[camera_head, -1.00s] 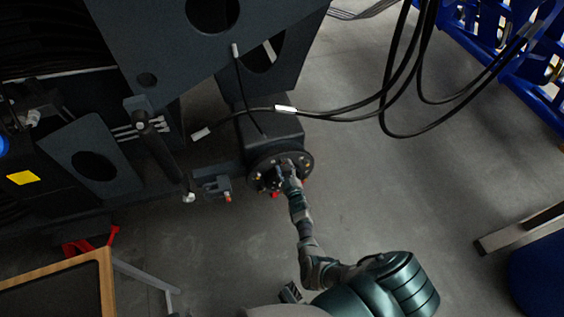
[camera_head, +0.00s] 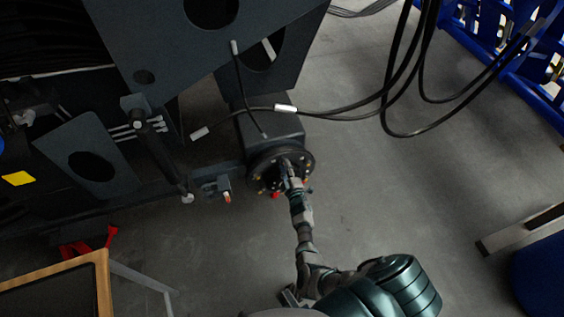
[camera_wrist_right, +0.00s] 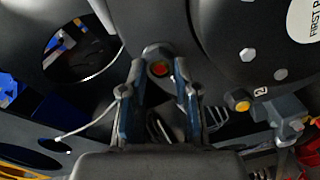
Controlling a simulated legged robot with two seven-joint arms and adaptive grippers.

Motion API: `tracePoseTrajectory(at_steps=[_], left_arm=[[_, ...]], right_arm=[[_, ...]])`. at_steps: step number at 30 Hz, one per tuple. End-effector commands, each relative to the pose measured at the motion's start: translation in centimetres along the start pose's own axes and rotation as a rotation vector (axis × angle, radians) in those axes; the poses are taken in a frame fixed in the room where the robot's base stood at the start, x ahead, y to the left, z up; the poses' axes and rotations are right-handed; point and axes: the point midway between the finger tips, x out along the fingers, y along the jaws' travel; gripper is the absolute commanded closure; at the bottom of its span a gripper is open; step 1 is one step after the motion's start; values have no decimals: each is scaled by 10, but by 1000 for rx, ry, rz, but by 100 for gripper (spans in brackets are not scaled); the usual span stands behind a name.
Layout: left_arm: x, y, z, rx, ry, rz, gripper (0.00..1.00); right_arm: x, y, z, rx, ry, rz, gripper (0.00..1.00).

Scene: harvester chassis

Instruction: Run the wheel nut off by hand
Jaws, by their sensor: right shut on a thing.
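The dark round wheel hub (camera_head: 262,160) sits at the end of the chassis axle, with several coloured nuts around its face. My right gripper (camera_head: 287,168) reaches up to the hub face. In the right wrist view my right gripper (camera_wrist_right: 158,80) has its two fingers either side of a wheel nut (camera_wrist_right: 159,69) with an orange-red centre, and is shut on it. Another nut (camera_wrist_right: 238,102), yellow-orange, shows to the right. The fingers partly cover the held nut's sides. My left gripper is not in view.
Black cables (camera_head: 350,112) hang to the right of the hub. A bracket with an orange tip (camera_head: 222,188) stands left of it. A wood-edged table (camera_head: 104,285) is at lower left, blue racks (camera_head: 500,60) at upper right. The floor (camera_head: 410,180) right of the hub is clear.

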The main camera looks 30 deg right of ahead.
Motion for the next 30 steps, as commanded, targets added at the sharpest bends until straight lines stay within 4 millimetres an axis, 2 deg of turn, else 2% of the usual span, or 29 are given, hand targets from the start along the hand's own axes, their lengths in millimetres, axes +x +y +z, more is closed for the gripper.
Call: tracePoseTrajectory(at_steps=[5,6,9,15,16,17,18,30], left_arm=[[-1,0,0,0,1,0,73],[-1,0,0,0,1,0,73],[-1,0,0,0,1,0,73],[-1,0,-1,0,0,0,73],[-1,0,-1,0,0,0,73],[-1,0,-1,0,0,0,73],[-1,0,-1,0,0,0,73],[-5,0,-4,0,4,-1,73]], right_arm=[[-2,-2,1,-7,-3,-6,100],[-2,-2,1,-6,-3,-6,65],[-2,-2,1,-5,-3,-6,40],[-1,-2,1,-3,-3,-4,40],[-1,-2,1,-3,-3,-5,43],[-1,-2,1,-3,-3,-5,50],[-1,-2,1,-3,-3,-4,51],[-7,0,0,-2,-3,-4,51]])
